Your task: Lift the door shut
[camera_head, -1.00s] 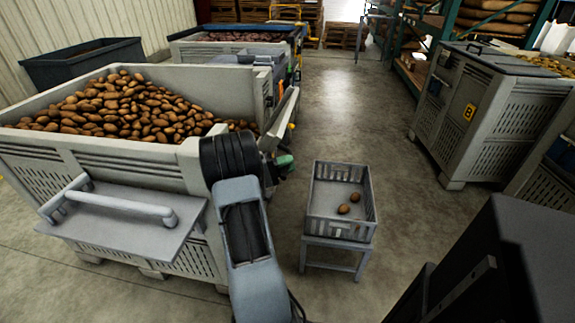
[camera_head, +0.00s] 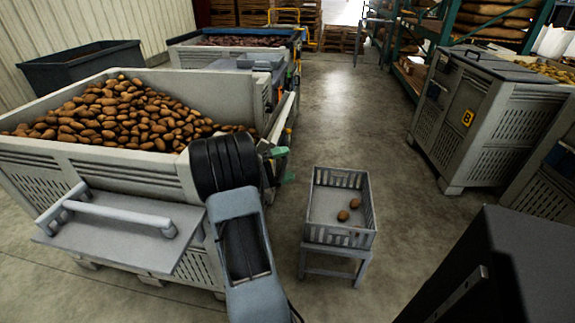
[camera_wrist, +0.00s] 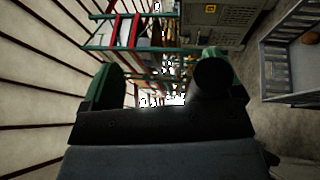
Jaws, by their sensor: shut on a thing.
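The large grey bin (camera_head: 100,157) full of potatoes stands at the left. A narrow grey panel on its right side, which looks like the door (camera_head: 289,108), leans a little outward. My gripper (camera_head: 281,165), with green fingertips, is at the near end of this panel, beyond my dark wrist. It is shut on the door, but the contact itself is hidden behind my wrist.
A flat panel with a bar handle (camera_head: 115,217) juts from the bin's front. A bin marked B (camera_head: 449,130) stands at the right. The aisle floor (camera_head: 330,110) between is clear.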

